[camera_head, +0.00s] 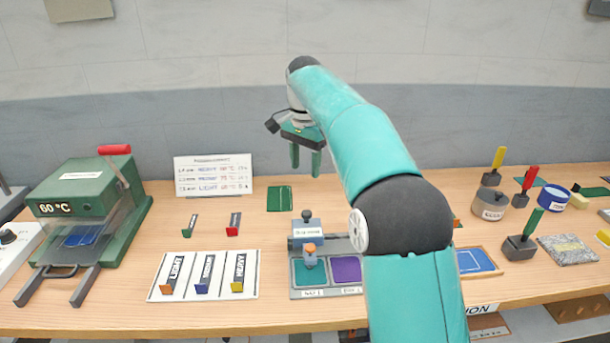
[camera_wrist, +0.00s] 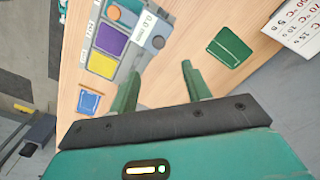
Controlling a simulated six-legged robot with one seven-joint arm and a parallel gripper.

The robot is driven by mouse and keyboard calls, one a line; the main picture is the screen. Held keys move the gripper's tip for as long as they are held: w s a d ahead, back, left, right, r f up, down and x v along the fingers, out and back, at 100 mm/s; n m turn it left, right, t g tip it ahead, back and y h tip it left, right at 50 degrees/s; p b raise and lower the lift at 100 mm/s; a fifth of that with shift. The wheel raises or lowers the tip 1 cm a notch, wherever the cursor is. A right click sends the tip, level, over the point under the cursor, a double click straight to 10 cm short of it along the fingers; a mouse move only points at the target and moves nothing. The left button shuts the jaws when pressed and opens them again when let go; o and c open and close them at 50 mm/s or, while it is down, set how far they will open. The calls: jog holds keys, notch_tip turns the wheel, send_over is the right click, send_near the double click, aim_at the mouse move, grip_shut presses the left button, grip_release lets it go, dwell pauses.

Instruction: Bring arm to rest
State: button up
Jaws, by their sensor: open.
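My gripper (camera_head: 306,160) hangs from my teal arm above the back of the wooden bench, fingers pointing down. In the wrist view its two green fingers (camera_wrist: 158,90) are spread apart with nothing between them. A dark green square piece (camera_head: 280,198) lies flat on the bench below and to the left of the gripper; it also shows in the wrist view (camera_wrist: 230,48). My arm crosses the right middle of the head view and hides part of the bench behind it.
A green press marked 60 °C (camera_head: 78,205) stands at left. A station with teal and purple pads (camera_head: 346,270) sits front centre. A white board with labelled stamps (camera_head: 215,285) lies left of it. A printed chart (camera_head: 213,175) stands behind. Several tools and pots (camera_head: 491,205) crowd the right.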

jog(key=shift+r, duration=0.1)
jog(key=s+d+r+n+t, duration=0.2)
jog(key=s+d, duration=0.1)
jog(key=s, duration=0.6)
jog(key=s+d+r+n+t, duration=0.1)
jog(key=s+d+r+n, duration=0.15)
jog(key=s, duration=0.65)
jog(key=s+d+f+n+t, duration=0.1)
jog(key=s+d+f+n, duration=0.1)
jog(key=s+f, duration=0.3)
jog(key=s+d+f+n+t, duration=0.1)
jog(key=s+f, duration=0.4)
jog(key=s, duration=0.8)
jog(key=shift+d+f+n+t, duration=0.3)
jog(key=shift+d+f+n, duration=0.05)
jog(key=shift+d+n, duration=0.45)
